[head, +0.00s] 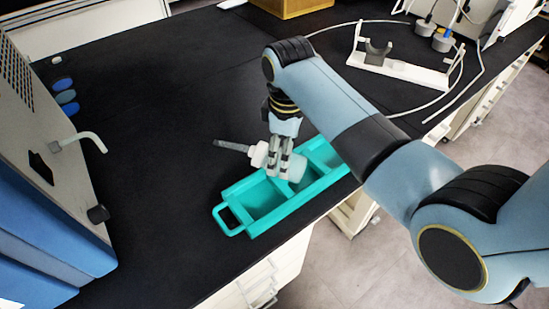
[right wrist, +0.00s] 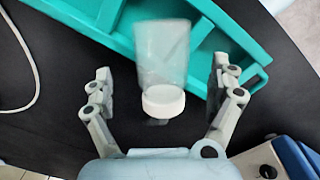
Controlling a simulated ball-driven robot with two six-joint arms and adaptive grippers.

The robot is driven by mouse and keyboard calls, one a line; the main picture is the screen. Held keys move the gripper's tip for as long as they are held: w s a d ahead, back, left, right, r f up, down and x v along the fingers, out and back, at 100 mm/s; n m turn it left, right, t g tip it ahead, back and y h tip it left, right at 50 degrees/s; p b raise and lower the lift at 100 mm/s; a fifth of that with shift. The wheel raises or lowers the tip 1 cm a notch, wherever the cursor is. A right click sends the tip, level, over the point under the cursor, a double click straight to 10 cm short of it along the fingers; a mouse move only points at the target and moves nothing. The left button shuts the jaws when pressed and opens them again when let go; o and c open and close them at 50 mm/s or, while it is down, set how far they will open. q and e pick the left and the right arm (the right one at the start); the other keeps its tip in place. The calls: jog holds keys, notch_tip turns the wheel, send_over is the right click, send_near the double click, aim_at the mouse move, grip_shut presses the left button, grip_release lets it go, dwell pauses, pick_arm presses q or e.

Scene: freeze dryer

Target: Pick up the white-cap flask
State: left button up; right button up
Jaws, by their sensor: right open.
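The flask shows in the right wrist view with a translucent body (right wrist: 162,50) and a white cap (right wrist: 163,101). Its body overlaps the teal rack (right wrist: 112,30), and a dark stub shows below the cap. In the head view the white cap (head: 259,154) and a grey stem (head: 232,146) point left; the flask body is partly hidden by my fingers. My right gripper (head: 282,166) is over the rack, at the flask. In the wrist view its fingers are spread on either side of the flask, with gaps. My left gripper is not in view.
The teal rack has a loop handle (head: 229,220) near the front edge of the black bench (head: 150,130). A blue and grey machine (head: 50,190) with a bent white tube (head: 82,139) stands left. A white stand (head: 400,68) and looped tubing lie at the back right.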

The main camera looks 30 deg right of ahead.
jog(key=f, duration=0.5)
jog(key=shift+w+a, duration=0.2)
jog(key=shift+a, duration=0.05)
jog(key=c, duration=1.6)
jog(key=shift+o, duration=0.2)
jog(key=shift+r, duration=0.15)
